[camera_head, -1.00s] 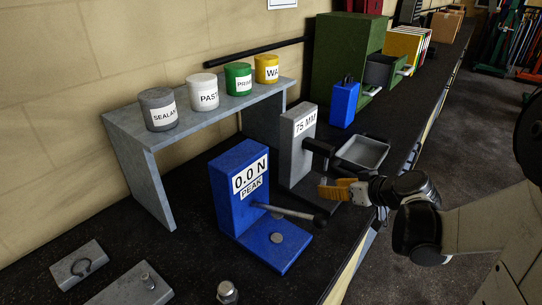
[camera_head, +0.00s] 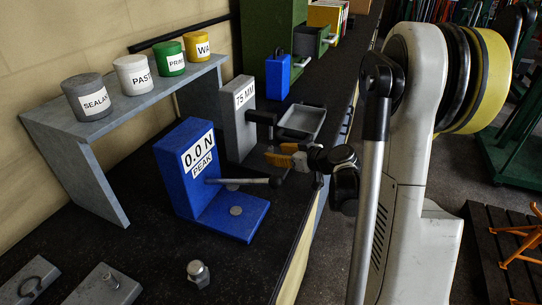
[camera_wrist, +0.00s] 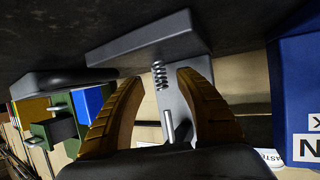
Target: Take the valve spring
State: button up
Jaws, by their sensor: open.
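The valve spring (camera_wrist: 160,74) is a small dark metal coil. In the wrist view it stands at the grey base plate (camera_wrist: 145,38) of the 75 MM gauge, whose column (camera_head: 239,125) shows in the head view. My gripper (camera_wrist: 162,80) is open, with one orange-yellow finger on each side of the spring. Gaps show between the spring and both fingers, and nothing is held. In the head view my gripper (camera_head: 283,157) is low at the right front of the gauge. I cannot make out the spring there; my gripper seems to hide it.
A blue force tester (camera_head: 185,160) with a lever stands in front of the gauge. A grey tray (camera_head: 301,122) and a blue block (camera_head: 278,77) lie behind it. A shelf (camera_head: 120,105) with several labelled tins stands at left. The bench edge (camera_head: 300,250) runs right of the tester.

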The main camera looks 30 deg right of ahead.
aim_at(271, 152)
jog(key=x, duration=0.3)
jog(key=shift+f+b, duration=0.1)
jog(key=shift+b, duration=0.25)
jog(key=shift+c, duration=0.5)
grip_shut()
